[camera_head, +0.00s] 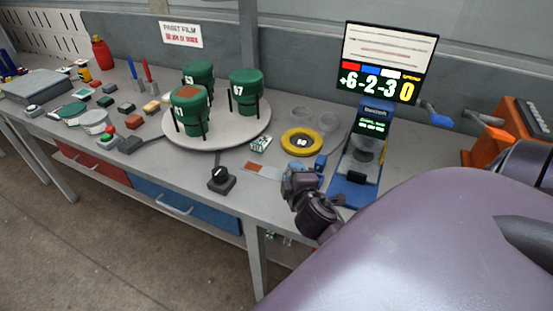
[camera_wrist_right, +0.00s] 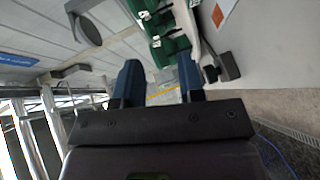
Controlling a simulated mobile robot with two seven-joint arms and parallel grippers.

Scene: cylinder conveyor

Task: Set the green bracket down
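No separate green bracket can be made out. Three green cylinders, the front one (camera_head: 190,111), the right one (camera_head: 245,92) and the back one (camera_head: 200,73), stand upright with dark prongs on a round grey turntable (camera_head: 225,140). Green cylinders (camera_wrist_right: 170,45) also show at the top of the right wrist view. My right gripper (camera_head: 305,170) is over the bench's front edge, right of the turntable and apart from the cylinders. In the right wrist view its blue fingers (camera_wrist_right: 160,80) are spread with nothing held between them. My left gripper is not in view.
A yellow ring (camera_head: 301,142) and a blue device (camera_head: 362,150) lie close to the right gripper. A black knob box (camera_head: 221,180) is at the front edge. A display (camera_head: 385,62) stands behind. Small parts crowd the left; an orange machine (camera_head: 510,130) is at right.

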